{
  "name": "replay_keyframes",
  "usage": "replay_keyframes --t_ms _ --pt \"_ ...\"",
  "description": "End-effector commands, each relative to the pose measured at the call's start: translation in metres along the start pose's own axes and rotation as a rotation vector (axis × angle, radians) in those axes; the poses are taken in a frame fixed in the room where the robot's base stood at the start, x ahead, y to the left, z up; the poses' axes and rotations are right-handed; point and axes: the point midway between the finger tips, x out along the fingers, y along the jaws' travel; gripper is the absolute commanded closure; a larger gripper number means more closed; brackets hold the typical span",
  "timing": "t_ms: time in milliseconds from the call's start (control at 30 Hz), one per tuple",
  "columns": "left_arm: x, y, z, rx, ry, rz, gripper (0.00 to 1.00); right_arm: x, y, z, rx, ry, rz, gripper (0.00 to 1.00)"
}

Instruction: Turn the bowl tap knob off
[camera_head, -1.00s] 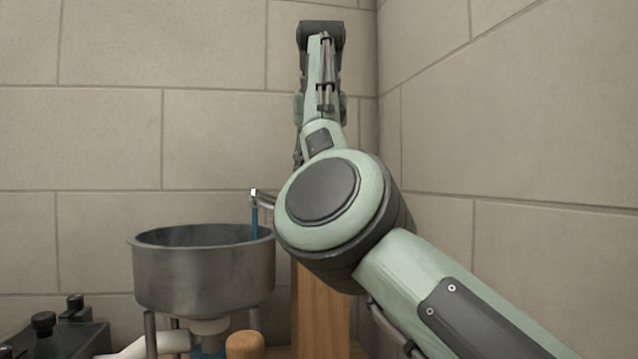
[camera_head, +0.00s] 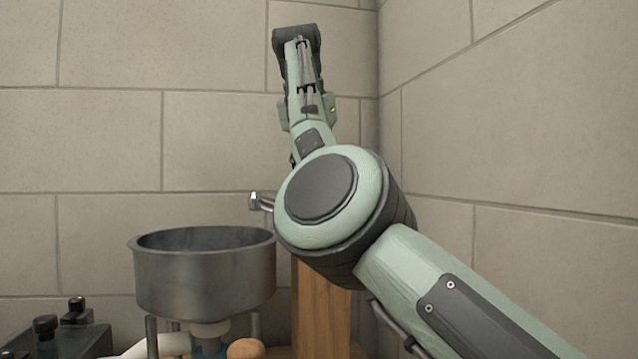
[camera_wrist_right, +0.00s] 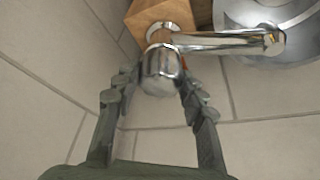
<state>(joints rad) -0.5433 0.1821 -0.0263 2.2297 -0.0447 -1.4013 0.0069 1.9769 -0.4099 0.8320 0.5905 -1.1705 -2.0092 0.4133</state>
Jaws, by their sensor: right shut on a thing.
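The tap's chrome spout (camera_head: 260,202) shows above the bowl's right rim in the head view, with no blue stream under it. In the right wrist view the chrome tap knob (camera_wrist_right: 160,66) sits between the fingers of my right gripper (camera_wrist_right: 158,86), which is shut on it. The spout (camera_wrist_right: 225,42) runs right from the knob, over the bowl (camera_wrist_right: 285,18). The metal bowl (camera_head: 205,280) stands left of the wooden post (camera_head: 320,310). My right arm hides the tap body, knob and gripper in the head view. My left gripper is not in view.
A tiled wall (camera_head: 110,140) is close behind, with another wall (camera_head: 520,150) on the right forming a corner. White pipe (camera_head: 165,345) runs under the bowl. A dark fixture with black knobs (camera_head: 70,335) stands at the lower left.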

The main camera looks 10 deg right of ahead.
Motion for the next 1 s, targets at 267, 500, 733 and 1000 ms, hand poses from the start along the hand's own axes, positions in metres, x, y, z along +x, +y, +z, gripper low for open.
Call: replay_keyframes --t_ms 267,500,733,1000 --pt "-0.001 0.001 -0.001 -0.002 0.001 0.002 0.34 -0.001 0.0 -0.001 0.002 0.004 -0.001 0.54" --pt "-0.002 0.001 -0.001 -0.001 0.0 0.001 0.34 -0.001 0.0 0.0 0.0 0.001 0.0 0.38" --pt "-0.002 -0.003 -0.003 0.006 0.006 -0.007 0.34 0.0 0.0 0.0 -0.013 0.0 -0.005 0.38" --pt "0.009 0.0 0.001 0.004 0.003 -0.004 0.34 0.002 0.001 0.0 -0.243 -0.001 -0.104 0.38"
